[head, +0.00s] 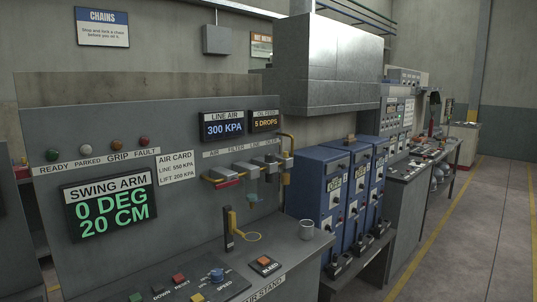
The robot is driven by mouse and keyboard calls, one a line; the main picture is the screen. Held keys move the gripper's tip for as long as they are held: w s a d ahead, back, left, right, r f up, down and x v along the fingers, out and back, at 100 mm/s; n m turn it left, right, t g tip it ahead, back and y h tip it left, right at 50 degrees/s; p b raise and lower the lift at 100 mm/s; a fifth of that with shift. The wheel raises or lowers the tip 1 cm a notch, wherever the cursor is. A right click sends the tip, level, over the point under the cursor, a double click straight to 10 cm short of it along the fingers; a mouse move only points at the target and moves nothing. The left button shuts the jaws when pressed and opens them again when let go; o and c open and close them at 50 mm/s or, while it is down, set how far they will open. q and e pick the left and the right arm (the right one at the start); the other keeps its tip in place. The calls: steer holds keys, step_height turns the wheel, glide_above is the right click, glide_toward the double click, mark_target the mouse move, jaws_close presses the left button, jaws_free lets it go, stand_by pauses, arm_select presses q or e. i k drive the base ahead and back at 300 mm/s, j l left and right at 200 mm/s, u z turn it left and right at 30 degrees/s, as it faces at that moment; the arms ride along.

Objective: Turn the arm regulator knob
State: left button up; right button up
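The grey air stand panel (110,120) fills the left of the head view. No knob with a readable arm regulator label shows. A row of air fittings (250,170) with a red part at its left end is on the panel's right side, under small labels. A blue knob (217,274) stands on the dark control plate at the bottom, among coloured buttons. The line air display (223,124) reads 300 KPA. The swing arm display (108,207) reads 0 DEG, 20 CM. The air card (175,170) lists line 550 KPA and lift 250 KPA. Neither gripper is in view.
A yellow upright with a ring (233,230), a metal cup (306,229) and an orange bleed button (264,261) are on the bench top. Blue cabinets (325,190) stand to the right, with more benches behind. Open floor (480,240) lies at far right.

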mark_target(270, 157)
steer(key=i+l+u, duration=0.15)
steer(key=i+l, duration=0.25)
steer(key=i+l+u, duration=0.15)
steer(key=i+l, duration=0.25)
steer(key=i+l+u, duration=0.15)
steer(key=i+l, duration=0.2)
steer(key=l, duration=0.3)
